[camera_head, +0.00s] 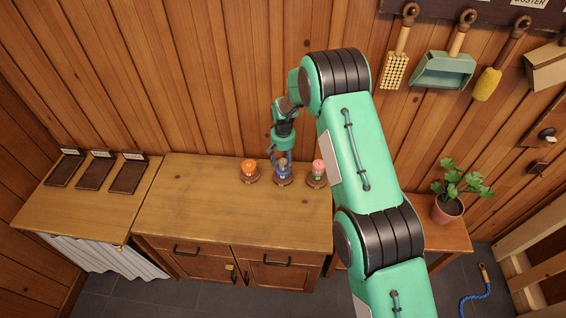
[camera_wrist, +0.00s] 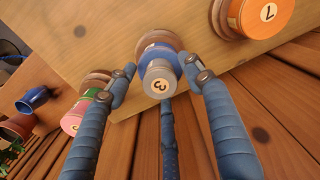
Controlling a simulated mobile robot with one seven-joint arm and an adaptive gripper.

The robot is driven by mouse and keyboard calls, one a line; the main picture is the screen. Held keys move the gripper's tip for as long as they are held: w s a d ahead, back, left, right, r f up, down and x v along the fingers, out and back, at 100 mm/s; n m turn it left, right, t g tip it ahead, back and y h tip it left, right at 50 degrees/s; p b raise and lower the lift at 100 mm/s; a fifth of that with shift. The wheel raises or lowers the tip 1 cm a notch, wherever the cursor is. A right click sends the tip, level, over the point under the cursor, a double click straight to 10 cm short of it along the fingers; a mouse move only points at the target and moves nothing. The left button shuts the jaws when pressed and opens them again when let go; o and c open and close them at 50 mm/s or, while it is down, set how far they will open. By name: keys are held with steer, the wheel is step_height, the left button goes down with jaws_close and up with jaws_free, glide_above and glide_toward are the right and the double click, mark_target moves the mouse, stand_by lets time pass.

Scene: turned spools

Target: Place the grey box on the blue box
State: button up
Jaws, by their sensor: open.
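The grey box, a small grey cylinder with a 3 on its end (camera_wrist: 157,80), sits on top of the blue box, a wider blue cylinder (camera_wrist: 158,48). The blue box also shows in the head view (camera_head: 283,177), low on the wooden counter, with the grey one partly hidden by my gripper. My gripper (camera_wrist: 158,70) is open, with one finger on each side of the grey box and a visible gap to it. In the head view my gripper (camera_head: 281,157) points down over this stack.
An orange cylinder marked 7 (camera_head: 249,169) stands left of the stack. A pink cylinder (camera_head: 318,167) on a green one stands close on the right. The counter (camera_head: 210,215) is clear in front. Dark trays (camera_head: 94,168) lie far left; a potted plant (camera_head: 448,207) stands right.

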step_height(320, 180, up, 12)
steer(key=b, duration=0.1)
stand_by(0.5)
stand_by(0.6)
step_height(320, 180, up, 18)
steer(key=t, duration=0.1)
glide_above(284, 162)
steer(key=s+d, duration=0.6)
steer(key=d, duration=0.2)
steer(key=s+d+r+m+t, duration=0.1)
steer(key=s+d+r, duration=0.35)
steer(key=r, duration=0.25)
steer(key=s+d+r+t, duration=0.1)
steer(key=s+d+r, duration=0.3)
steer(key=s+r, duration=0.2)
steer(key=s+d+r+t, duration=0.1)
steer(key=s+d+r, duration=0.3)
steer(key=s, duration=0.4)
steer(key=s+d+r, duration=0.4)
steer(key=s, duration=0.4)
steer(key=s+d+f, duration=0.1)
steer(key=s+d, duration=0.1)
steer(key=s, duration=0.6)
steer(key=s+d+m+t, duration=0.1)
steer(key=s+d, duration=0.1)
steer(key=s, duration=0.6)
steer(key=shift+s+f+t, duration=0.25)
steer(key=shift+f+t, duration=0.05)
steer(key=shift+f, duration=0.05)
